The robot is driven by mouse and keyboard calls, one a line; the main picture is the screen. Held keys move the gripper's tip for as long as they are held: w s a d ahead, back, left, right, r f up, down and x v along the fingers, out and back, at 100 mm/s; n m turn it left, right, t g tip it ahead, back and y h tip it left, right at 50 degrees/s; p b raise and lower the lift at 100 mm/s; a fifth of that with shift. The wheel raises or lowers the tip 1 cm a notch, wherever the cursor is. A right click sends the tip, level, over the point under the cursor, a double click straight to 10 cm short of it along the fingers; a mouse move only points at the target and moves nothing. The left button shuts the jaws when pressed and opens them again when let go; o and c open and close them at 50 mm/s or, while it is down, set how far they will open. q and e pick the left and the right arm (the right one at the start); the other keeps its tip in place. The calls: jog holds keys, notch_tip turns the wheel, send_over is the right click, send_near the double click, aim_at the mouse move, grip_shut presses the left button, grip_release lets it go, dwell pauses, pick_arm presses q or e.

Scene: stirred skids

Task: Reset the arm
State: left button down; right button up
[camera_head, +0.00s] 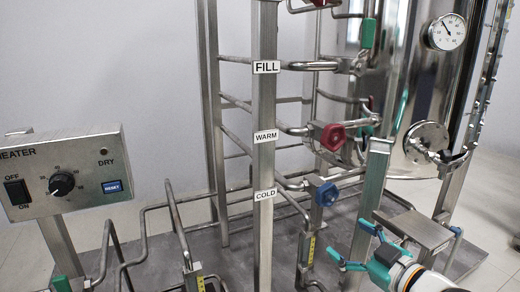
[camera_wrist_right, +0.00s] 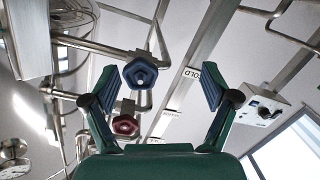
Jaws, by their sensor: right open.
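My right gripper (camera_head: 348,240) is at the lower right of the head view, with its green fingers spread apart and nothing between them. In the right wrist view the same gripper (camera_wrist_right: 157,88) shows open, its dark finger pads wide apart. A blue valve knob (camera_head: 327,194) is above and left of the fingers in the head view, apart from them. The blue knob (camera_wrist_right: 140,73) appears between the fingers in the wrist view, beyond them. My left gripper is in neither view.
A red valve knob (camera_head: 333,137) sits above the blue one, and a post carries FILL, WARM and COLD labels (camera_head: 265,194). A heater panel (camera_head: 65,174) stands at left. A steel vessel with a gauge (camera_head: 447,32) is at right. Bent pipes (camera_head: 180,225) crowd the skid base.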

jog(key=s+a+f+m+g+p, duration=0.1)
jog(key=a+f+m+g, duration=0.1)
jog(key=f, duration=0.6)
jog(key=s+a+f+m+g+h+p, duration=0.1)
jog(key=a+f+g, duration=0.1)
jog(key=f, duration=0.6)
jog(key=s+a+f+m+g+p, duration=0.2)
jog(key=a+f, duration=0.1)
jog(key=f, duration=0.5)
jog(key=s+a+f+m+g+h+p, duration=0.15)
jog(key=s+f+m+g, duration=0.55)
jog(key=s+f, duration=1.1)
notch_tip(320, 180, up, 40)
jog(key=s+g+p, duration=0.1)
jog(key=s+p, duration=0.1)
jog(key=p, duration=3.5)
jog(key=shift+s+n+g+p, duration=0.15)
jog(key=shift+n+g+p, duration=0.15)
